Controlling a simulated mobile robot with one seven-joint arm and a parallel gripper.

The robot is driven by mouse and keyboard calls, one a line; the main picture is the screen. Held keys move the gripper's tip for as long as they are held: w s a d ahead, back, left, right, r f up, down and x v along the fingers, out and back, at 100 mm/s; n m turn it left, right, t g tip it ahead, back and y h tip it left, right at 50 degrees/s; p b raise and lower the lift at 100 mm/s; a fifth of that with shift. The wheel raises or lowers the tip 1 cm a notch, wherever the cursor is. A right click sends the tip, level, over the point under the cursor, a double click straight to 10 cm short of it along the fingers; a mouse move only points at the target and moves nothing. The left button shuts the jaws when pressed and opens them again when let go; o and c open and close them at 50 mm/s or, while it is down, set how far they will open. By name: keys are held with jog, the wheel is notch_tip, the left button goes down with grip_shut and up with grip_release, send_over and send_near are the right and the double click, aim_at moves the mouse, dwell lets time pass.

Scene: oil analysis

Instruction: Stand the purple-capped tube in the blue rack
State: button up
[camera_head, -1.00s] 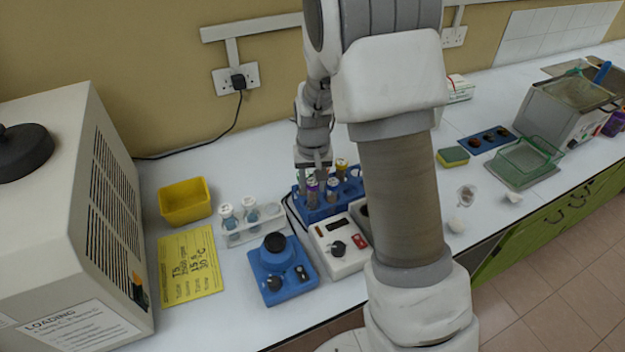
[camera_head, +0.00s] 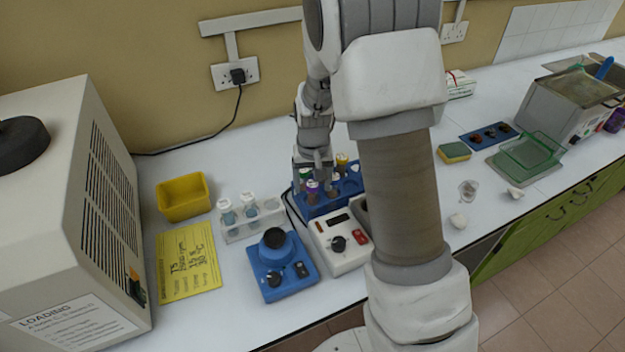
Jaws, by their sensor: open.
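The blue rack (camera_head: 342,199) stands on the bench behind the white device with the black knob. The purple-capped tube (camera_head: 312,188) is upright at the rack's front left and appears to stand in it; its lower part is hidden. A green-capped tube (camera_head: 304,174) is just behind it to the left, and a yellow-capped tube (camera_head: 342,160) stands at the back of the rack. My gripper (camera_head: 313,168) is open, pointing down directly over the rack's left part, close above or beside the tube caps. I cannot tell whether its fingers touch a tube.
The white device (camera_head: 340,262) and a blue mixer (camera_head: 282,270) stand in front of the rack. A clear rack with white-capped bottles (camera_head: 250,222) is to the left, by a yellow bin (camera_head: 184,197). A beige machine (camera_head: 65,200) fills the far left.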

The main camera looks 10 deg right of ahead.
notch_tip(320, 180, up, 17)
jog(key=s, duration=0.2)
jog(key=s+r+n+t, duration=0.1)
jog(key=s+r+t, duration=0.1)
jog(key=s, duration=0.9)
jog(key=s+r+t, duration=0.2)
jog(key=s+r, duration=0.3)
jog(key=s, duration=0.6)
jog(key=shift+s+n, duration=0.15)
jog(key=shift+n, duration=0.25)
jog(key=c, duration=0.4)
jog(key=shift+s, duration=0.1)
